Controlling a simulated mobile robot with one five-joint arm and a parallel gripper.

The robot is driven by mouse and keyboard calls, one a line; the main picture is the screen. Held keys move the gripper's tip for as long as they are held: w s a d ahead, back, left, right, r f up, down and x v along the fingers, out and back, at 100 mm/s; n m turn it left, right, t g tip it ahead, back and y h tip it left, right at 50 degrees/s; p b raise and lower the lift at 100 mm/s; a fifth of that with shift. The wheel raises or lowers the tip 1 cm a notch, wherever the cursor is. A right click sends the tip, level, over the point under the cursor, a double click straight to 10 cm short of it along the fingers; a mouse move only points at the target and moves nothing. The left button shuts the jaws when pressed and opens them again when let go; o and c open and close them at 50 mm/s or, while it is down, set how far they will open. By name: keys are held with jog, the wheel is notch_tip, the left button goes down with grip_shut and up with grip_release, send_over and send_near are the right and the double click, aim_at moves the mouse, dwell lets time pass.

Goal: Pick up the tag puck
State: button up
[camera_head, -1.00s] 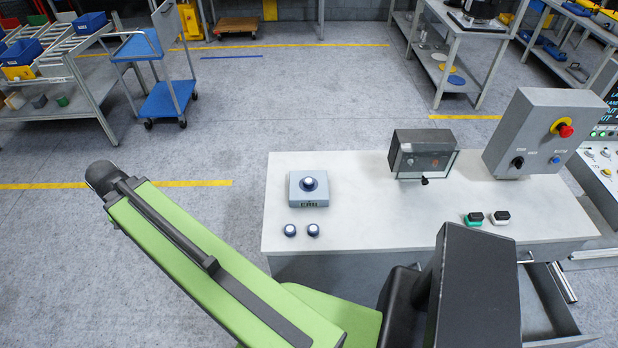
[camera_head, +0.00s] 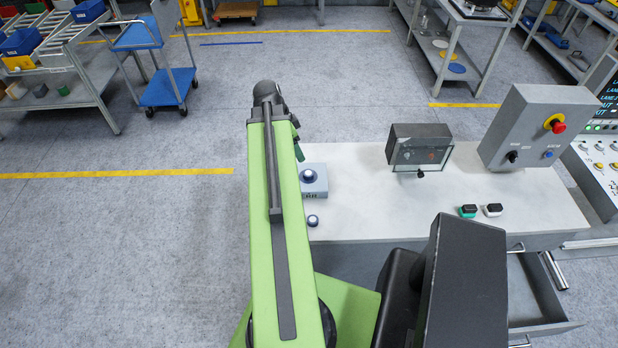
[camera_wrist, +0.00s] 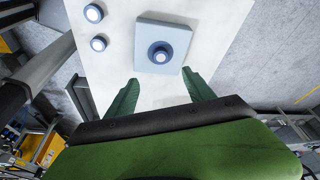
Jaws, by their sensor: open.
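Three round dark-blue pucks with white tops are in the wrist view; I cannot tell which is the tag puck. One puck (camera_wrist: 160,53) is on a square grey-blue box (camera_wrist: 146,25). Two other pucks, the farther (camera_wrist: 93,13) and the nearer (camera_wrist: 98,43), lie on the white table to the left of the box. In the head view, the box puck (camera_head: 308,176) and one loose puck (camera_head: 312,220) show; my arm hides the other. My gripper (camera_wrist: 160,78) is open and empty, its green fingers pointing towards the box, with the box puck ahead between them.
The white table (camera_head: 370,215) also holds a dark clear-fronted box (camera_head: 419,147), a grey control box with a red button (camera_head: 525,125), and a green (camera_head: 467,211) and a white (camera_head: 493,210) small block. An open drawer (camera_head: 535,295) juts out at the right front.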

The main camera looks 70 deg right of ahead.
aim_at(308, 173)
jog(key=b+x, duration=1.3)
jog(key=x, duration=0.2)
jog(key=shift+w, duration=0.1)
jog(key=shift+r, duration=0.1)
jog(key=shift+c, duration=0.3)
grip_shut()
jog(key=shift+r+p, duration=0.15)
jog(key=shift+p, duration=0.2)
